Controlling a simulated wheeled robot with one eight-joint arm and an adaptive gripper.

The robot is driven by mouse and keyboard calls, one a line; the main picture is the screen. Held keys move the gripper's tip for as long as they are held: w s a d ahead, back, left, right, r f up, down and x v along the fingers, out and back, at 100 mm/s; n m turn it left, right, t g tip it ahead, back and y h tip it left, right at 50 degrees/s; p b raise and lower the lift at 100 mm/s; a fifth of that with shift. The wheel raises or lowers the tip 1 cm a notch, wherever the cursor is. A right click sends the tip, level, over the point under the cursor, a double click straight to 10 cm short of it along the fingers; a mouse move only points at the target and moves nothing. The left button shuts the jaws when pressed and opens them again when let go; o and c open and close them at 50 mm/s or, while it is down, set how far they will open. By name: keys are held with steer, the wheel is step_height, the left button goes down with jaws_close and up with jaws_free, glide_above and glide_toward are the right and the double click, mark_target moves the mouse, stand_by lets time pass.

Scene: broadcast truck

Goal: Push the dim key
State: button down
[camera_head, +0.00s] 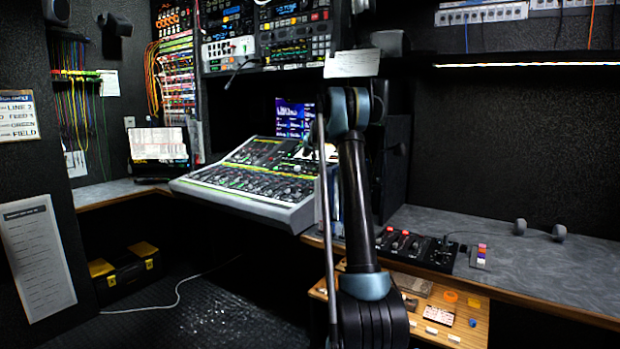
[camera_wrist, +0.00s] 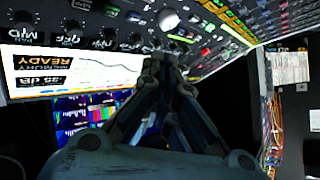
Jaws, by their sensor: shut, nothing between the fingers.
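I cannot pick out the dim key by any readable label. In the wrist view a dark control panel (camera_wrist: 120,25) fills the top, with knobs, small lit keys and upside-down lettering. My gripper (camera_wrist: 165,62) is shut and empty, its fingertips close together in front of the panel. A round pale knob or button (camera_wrist: 168,20) shows just beyond the tips. I cannot tell whether the tips touch the panel. In the head view my own arm hides the gripper.
A bright display (camera_wrist: 60,72) reading READY lies left of the fingertips. In the head view the mixing console (camera_head: 250,175) stands left of my arm, with equipment racks (camera_head: 295,30) above. A red-knobbed control box (camera_head: 405,245) sits on the right-hand counter (camera_head: 560,265), which has bare room.

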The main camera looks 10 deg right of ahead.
mark_target(311, 174)
steer(key=shift+w+d+f, duration=0.35)
steer(key=shift+w+f, duration=0.1)
steer(key=shift+f, duration=0.9)
steer(key=shift+w+d+f, duration=0.4)
steer(key=shift+f, duration=0.95)
steer(key=shift+w+d+f, duration=0.35)
steer(key=shift+w+f, duration=0.1)
steer(key=shift+f, duration=0.9)
steer(key=shift+w+d+f, duration=0.2)
steer(key=shift+d+f, duration=0.05)
steer(key=shift+f, duration=0.4)
steer(key=shift+r, duration=0.1)
steer(key=shift+s+a+r, duration=0.25)
steer(key=shift+r, duration=0.4)
steer(key=shift+r, duration=0.1)
steer(key=shift+s+a+r, duration=0.2)
steer(key=shift+s+r, duration=0.05)
steer(key=shift+r, duration=0.5)
steer(key=shift+s+a+r, duration=0.2)
steer(key=shift+r, duration=0.5)
steer(key=shift+s+a+r, duration=0.2)
steer(key=shift+s+r, duration=0.05)
steer(key=shift+r, duration=0.5)
steer(key=shift+s, duration=0.1)
